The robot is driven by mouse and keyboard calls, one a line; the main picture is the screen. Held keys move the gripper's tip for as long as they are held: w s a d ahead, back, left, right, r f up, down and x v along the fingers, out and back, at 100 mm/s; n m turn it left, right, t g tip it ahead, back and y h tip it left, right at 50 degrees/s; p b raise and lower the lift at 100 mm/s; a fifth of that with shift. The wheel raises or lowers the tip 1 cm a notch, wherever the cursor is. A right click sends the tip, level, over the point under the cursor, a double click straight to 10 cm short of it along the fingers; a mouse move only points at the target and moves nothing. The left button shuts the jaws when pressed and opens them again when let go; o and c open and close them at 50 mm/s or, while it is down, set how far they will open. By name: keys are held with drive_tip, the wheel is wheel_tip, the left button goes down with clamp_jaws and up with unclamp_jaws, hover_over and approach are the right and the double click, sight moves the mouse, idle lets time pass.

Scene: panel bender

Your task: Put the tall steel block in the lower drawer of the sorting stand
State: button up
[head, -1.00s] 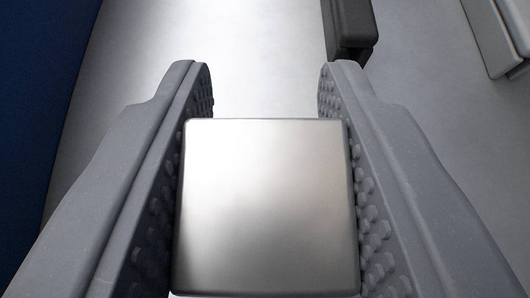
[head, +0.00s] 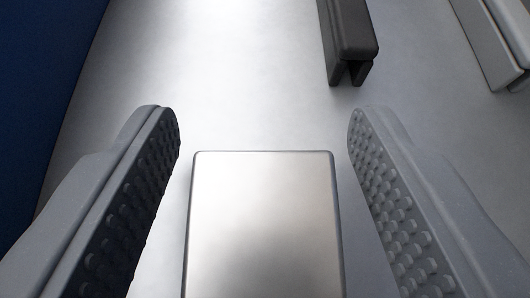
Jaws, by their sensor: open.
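The steel block (head: 264,230) shows in the head view as a bright, flat metal face at the bottom middle, between the two fingers of my gripper (head: 264,150). My gripper is open, with a gap between each studded grey finger and the block's sides. The gap on the right looks a little wider near the fingertips. The block's lower end is cut off by the picture's edge, so its height and what it rests on cannot be told. No drawer of the sorting stand can be made out.
A dark grey bar-like part (head: 346,40) lies ahead, right of centre. A light grey part (head: 497,45) is at the top right corner. A dark blue surface (head: 40,90) runs along the left.

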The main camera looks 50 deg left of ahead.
drive_tip(key=p+v, duration=0.2)
drive_tip(key=v, duration=0.8)
drive_tip(key=shift+s+d+r, duration=0.15)
drive_tip(key=shift+r, duration=0.05)
drive_tip(key=shift+s+d+r, duration=0.15)
drive_tip(key=shift+s+d, duration=0.1)
drive_tip(key=shift+s, duration=0.05)
